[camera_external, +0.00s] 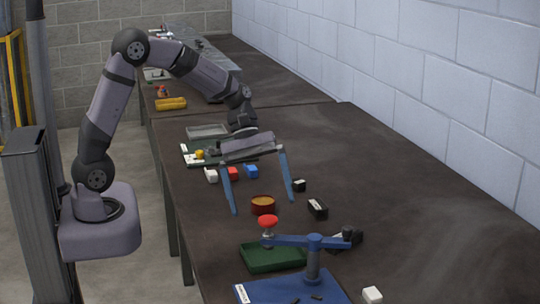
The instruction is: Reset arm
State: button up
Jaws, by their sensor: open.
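My arm reaches from its base at the left over the dark workbench (400,190). My gripper (262,198) is a wide parallel one with two long blue fingers pointing down, spread far apart. It is open, and no object shows held between the fingers. In the picture, a small round red container with a tan top (263,205) appears between the fingertips. I cannot tell how high the fingertips are above the bench.
Small white, red and blue blocks (251,171) lie behind the gripper. Black blocks (318,208) sit to its right. A blue fixture with a red knob (313,262) and a green tray (262,257) stand in front.

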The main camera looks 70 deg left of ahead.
jog(key=s+a+r+m+y+p, duration=0.2)
jog(key=s+r+m+y+p, duration=0.1)
jog(key=s+r+m+p, duration=0.3)
jog(key=s+a+r+m+y+p, duration=0.3)
jog(key=s+r+m+p, duration=0.4)
jog(key=s+p, duration=0.4)
jog(key=shift+a+m+g+y+p, duration=0.3)
jog(key=shift+m+g+y, duration=0.1)
